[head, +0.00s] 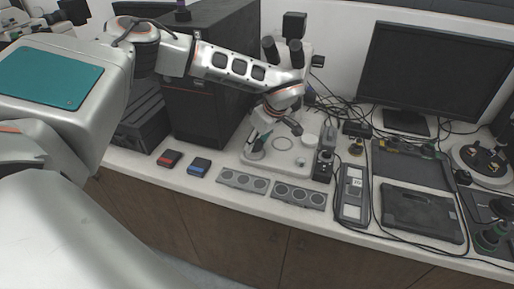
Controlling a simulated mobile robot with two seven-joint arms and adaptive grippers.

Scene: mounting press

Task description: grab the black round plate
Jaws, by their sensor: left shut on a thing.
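My left gripper (276,137) reaches in from the left over the pale base of the microscope (272,160). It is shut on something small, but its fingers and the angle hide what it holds. A thin ring outline shows on the microscope base beside the fingers. I cannot make out a plain black round plate under the gripper. A black round disc (482,158) with small coloured parts lies on a white round base at the far right, well apart from the gripper. My right gripper is not in view.
Red (169,158) and blue (199,166) boxes and two grey trays with round wells (242,180) (299,195) lie along the front edge. A black cabinet (207,95) stands behind my left arm. A monitor (436,77), cables and a black case (421,212) crowd the right.

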